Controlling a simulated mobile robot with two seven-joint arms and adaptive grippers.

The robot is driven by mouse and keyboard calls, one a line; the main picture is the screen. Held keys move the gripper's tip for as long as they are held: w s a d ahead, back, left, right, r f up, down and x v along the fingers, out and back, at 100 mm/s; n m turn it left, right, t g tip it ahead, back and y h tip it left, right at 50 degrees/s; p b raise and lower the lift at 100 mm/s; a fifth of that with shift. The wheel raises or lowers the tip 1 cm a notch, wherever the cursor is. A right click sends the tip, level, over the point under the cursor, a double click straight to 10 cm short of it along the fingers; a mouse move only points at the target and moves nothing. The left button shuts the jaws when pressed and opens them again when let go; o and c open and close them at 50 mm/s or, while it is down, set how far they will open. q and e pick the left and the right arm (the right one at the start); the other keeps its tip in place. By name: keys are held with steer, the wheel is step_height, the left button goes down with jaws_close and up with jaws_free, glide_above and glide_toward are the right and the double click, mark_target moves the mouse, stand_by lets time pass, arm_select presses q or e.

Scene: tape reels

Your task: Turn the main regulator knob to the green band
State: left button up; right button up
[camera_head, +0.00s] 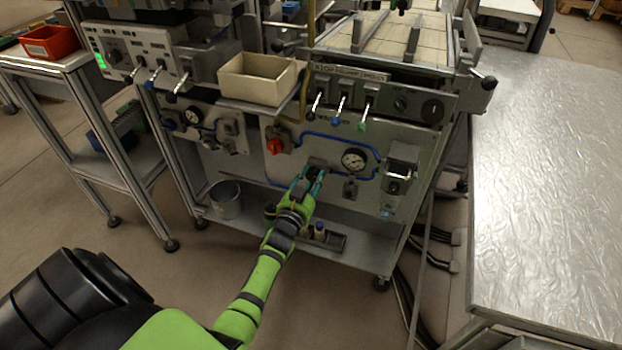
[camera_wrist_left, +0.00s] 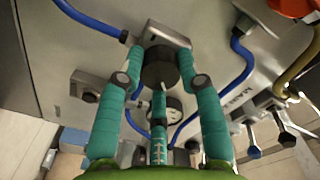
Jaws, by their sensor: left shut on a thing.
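The main regulator knob (camera_wrist_left: 160,66) is a dark round knob on a grey block (camera_wrist_left: 160,34) on the panel. My left gripper (camera_head: 316,175) reaches the panel from the front, with its teal fingers closed around the knob. In the left wrist view the fingertips of my left gripper (camera_wrist_left: 160,58) are on both sides of the knob. A round white dial gauge (camera_head: 354,160) is to the right of the knob in the head view. It also shows, partly covered by my gripper, in the left wrist view (camera_wrist_left: 174,104). Its needle and any green band are too small to read.
A red valve handle (camera_head: 275,146) is left of the knob. Blue tubing (camera_head: 322,136) runs around the gauge. Several levers (camera_head: 341,98) hang above. A beige bin (camera_head: 257,80) sits on a ledge. A metal bucket (camera_head: 226,199) stands on the lower shelf.

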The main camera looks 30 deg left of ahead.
arm_select(q)
steer(key=o, duration=1.1)
steer(key=shift+a, duration=0.1)
steer(key=shift+o, duration=0.2)
steer(key=shift+s+f, duration=0.1)
steer(key=shift+s, duration=0.1)
steer(key=v, duration=1.1)
steer(key=shift+s+d, duration=0.25)
steer(key=shift+s, duration=0.05)
